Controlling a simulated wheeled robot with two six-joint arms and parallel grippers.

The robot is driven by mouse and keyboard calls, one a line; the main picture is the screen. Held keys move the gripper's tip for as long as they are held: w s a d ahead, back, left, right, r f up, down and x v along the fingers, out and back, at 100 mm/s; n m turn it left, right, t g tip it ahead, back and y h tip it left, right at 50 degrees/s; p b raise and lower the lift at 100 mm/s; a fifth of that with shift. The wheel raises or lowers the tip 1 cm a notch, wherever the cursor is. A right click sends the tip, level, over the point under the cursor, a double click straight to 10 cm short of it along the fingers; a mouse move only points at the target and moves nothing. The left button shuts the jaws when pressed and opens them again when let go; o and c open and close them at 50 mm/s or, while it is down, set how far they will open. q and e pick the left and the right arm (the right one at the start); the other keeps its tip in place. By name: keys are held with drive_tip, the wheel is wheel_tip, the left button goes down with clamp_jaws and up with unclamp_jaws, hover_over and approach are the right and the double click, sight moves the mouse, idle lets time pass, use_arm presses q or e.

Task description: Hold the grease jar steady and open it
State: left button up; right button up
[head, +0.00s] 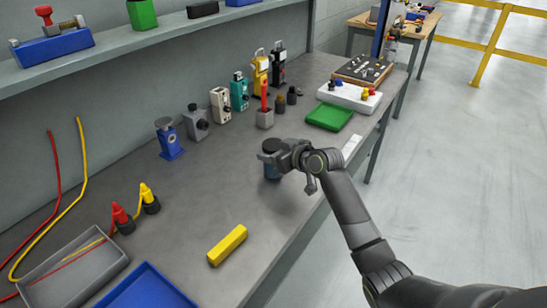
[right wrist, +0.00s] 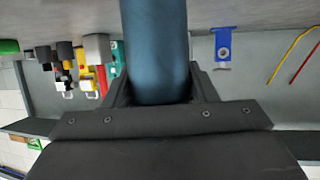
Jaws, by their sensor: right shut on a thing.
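The grease jar (head: 271,172) is dark blue with a black lid (head: 272,145) and stands upright near the middle of the workbench. My right gripper (head: 272,158) is shut on the jar from the right side, just below the lid, and hides part of it. In the right wrist view the blue jar body (right wrist: 155,50) fills the space between the two dark fingers; its lid is not clear there. My left gripper is not in view.
The grey workbench (head: 190,215) holds a yellow block (head: 228,245) at the front and a green tray (head: 329,116) behind the jar. A blue tray (head: 146,290) and a grey tray (head: 75,275) lie front left. Several devices line the wall. Bench around the jar is clear.

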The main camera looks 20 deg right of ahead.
wheel_tip(320, 180, up, 9)
drive_tip(key=shift+r, duration=0.1)
drive_tip(key=o, duration=0.6)
drive_tip(key=c, duration=0.9)
drive_tip(key=shift+n+y, duration=0.4)
drive_tip(key=shift+y, duration=0.1)
drive_tip(key=s+f, duration=0.2)
drive_tip(key=s, duration=0.7)
drive_tip(key=s+f, duration=0.2)
drive_tip(key=s, duration=0.7)
drive_tip(key=s+f, duration=0.2)
drive_tip(key=s, duration=0.7)
drive_tip(key=shift+s+a+f, duration=0.15)
drive_tip(key=shift+s+a, duration=0.05)
drive_tip(key=shift+s, duration=0.2)
drive_tip(key=shift+c, duration=0.2)
